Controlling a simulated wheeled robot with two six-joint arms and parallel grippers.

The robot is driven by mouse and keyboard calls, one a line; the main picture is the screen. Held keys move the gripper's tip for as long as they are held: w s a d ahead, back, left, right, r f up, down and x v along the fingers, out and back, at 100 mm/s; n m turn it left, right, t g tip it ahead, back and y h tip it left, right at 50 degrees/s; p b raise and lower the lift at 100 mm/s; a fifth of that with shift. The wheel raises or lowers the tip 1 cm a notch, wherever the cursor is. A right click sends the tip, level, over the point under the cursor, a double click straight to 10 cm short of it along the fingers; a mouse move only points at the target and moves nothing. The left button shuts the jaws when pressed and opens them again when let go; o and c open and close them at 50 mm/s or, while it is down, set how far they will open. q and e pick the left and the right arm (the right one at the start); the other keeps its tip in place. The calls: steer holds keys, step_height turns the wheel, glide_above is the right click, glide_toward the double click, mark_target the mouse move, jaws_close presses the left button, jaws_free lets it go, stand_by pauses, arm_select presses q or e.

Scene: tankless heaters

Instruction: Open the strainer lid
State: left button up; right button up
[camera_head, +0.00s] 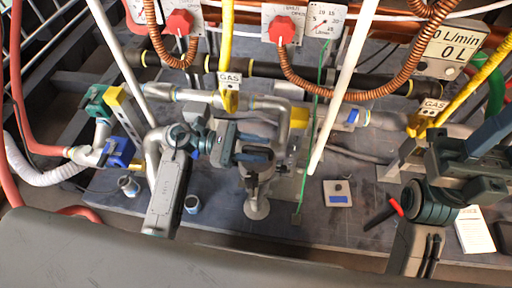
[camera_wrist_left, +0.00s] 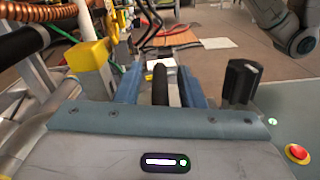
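The strainer (camera_head: 257,205) is a metal fitting in the middle of the bench, with dark parts near its top and a round silver base. My left gripper (camera_head: 268,149) is over its upper part and hides some of it. In the left wrist view, the two blue fingers of my left gripper (camera_wrist_left: 161,88) are apart. A black bar (camera_wrist_left: 160,84) lies between them, with a gap on each side. I cannot tell whether this bar belongs to the lid. My right gripper (camera_head: 496,143) is at the right edge; its finger opening is unclear.
Pipes and yellow GAS tags (camera_head: 230,80) run behind the strainer. A white pole (camera_head: 338,90) stands close to its right. A small grey box (camera_head: 337,193) and a red-and-black tool (camera_head: 383,214) lie to the right. A black knob (camera_wrist_left: 241,80) is right of my left fingers.

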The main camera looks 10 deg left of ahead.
arm_select(q)
jaws_close()
steer(key=shift+w+r, duration=0.1)
